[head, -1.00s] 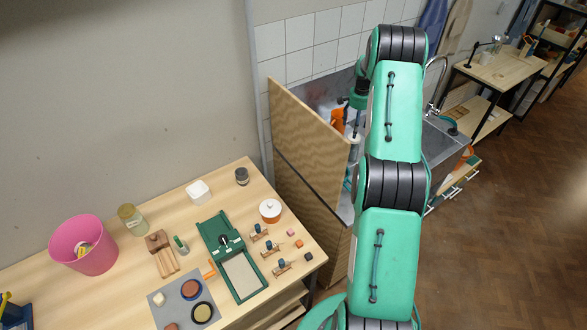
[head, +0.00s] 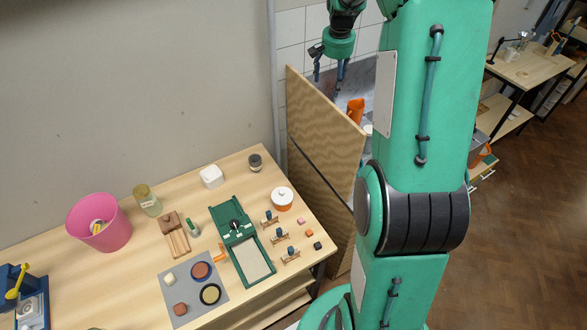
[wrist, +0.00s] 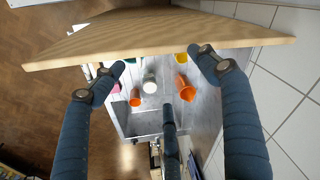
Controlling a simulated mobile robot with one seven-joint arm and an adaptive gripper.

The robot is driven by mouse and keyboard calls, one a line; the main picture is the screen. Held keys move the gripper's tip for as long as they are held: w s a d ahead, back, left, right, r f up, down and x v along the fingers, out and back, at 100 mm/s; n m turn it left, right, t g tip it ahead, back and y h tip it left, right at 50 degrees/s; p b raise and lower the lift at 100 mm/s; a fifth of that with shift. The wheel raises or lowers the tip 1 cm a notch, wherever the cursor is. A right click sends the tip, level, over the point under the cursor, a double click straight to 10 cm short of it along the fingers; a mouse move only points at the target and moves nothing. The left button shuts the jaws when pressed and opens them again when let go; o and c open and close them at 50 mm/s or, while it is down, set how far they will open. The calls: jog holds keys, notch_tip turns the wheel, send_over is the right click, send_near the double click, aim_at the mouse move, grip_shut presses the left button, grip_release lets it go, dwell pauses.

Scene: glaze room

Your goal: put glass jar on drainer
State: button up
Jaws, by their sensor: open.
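My gripper (head: 330,72) is open and empty, raised above the top edge of the wooden partition; its spread fingers show in the wrist view (wrist: 160,72). Past the partition is a grey metal sink surface, which looks like the drainer (wrist: 203,95). A pale, round-topped vessel (wrist: 149,84) stands there between orange cups; I cannot tell if it is glass. A smaller dark-lidded jar (head: 255,162) stands at the bench's back right.
The wooden partition (head: 320,140) separates the bench (head: 125,270) from the sink and crosses the wrist view. An orange cup (wrist: 185,88) and a smaller one (wrist: 135,97) stand near the pale vessel. A pink bucket (head: 100,225), green press (head: 240,240) and small stamps crowd the bench.

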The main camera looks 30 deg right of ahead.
jog(key=s+a+r+n+t, duration=0.1)
jog(key=s+a+r+n, duration=0.1)
jog(key=s+a+r, duration=0.45)
jog(key=s+a+r+n, duration=0.1)
jog(key=s+a+r, duration=0.25)
jog(key=a, duration=0.55)
jog(key=s+a+r+n+t, duration=0.1)
jog(key=s+a+r+n, duration=0.1)
jog(key=s+a+r, duration=0.45)
jog(key=s+a+f+n+t, duration=0.1)
jog(key=s+a+f+n, duration=0.1)
jog(key=s+a, duration=0.5)
jog(key=s+a+f+n+t, duration=0.1)
jog(key=s+a+f+n, duration=0.1)
jog(key=s+a, duration=0.6)
jog(key=s+n, duration=0.1)
jog(key=s, duration=0.4)
jog(key=shift+s+f+y, duration=0.15)
jog(key=shift+f+y, duration=0.1)
jog(key=shift+y, duration=0.15)
jog(key=shift+a+f, duration=0.1)
notch_tip(320, 180, down, 17)
jog(key=b, duration=1.7)
